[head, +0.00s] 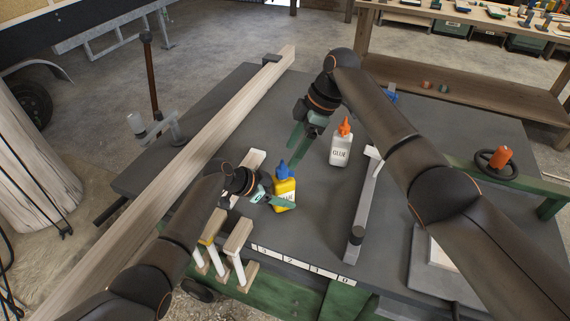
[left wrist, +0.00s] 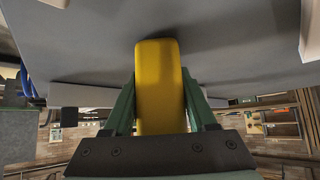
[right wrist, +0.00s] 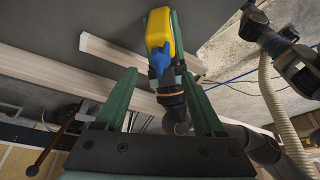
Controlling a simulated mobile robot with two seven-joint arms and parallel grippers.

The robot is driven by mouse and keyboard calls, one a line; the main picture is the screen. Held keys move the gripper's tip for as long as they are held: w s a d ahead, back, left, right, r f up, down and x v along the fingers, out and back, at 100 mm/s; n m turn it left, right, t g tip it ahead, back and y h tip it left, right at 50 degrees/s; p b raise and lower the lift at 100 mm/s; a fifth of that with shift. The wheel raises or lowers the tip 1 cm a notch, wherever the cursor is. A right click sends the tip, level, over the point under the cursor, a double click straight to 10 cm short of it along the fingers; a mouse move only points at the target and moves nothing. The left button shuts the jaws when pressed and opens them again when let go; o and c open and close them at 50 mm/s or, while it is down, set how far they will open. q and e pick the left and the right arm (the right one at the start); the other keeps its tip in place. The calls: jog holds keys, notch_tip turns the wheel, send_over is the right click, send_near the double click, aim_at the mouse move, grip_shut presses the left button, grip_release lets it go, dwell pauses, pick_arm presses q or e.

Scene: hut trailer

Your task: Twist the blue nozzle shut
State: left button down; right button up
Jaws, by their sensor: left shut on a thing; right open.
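A yellow glue bottle (head: 285,194) stands on the dark table, with a blue nozzle (head: 284,168) on top. My left gripper (head: 274,200) is shut around the bottle's body; the left wrist view shows the yellow body (left wrist: 160,85) between its two green fingers. My right gripper (head: 298,146) is open and empty, above and behind the bottle, apart from the nozzle. In the right wrist view the blue nozzle (right wrist: 159,60) shows beyond and between my open fingertips. Whether the nozzle is turned open or shut cannot be told.
A long wooden beam (head: 190,165) lies along the left. Small wooden pieces (head: 238,237) stand at the front edge. A grey bar (head: 364,205) lies to the right.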

aim_at(284, 167)
jog(key=x, duration=0.5)
jog(key=shift+a+f, duration=0.15)
jog(key=shift+f, duration=0.2)
jog(key=shift+c, duration=0.4)
grip_shut()
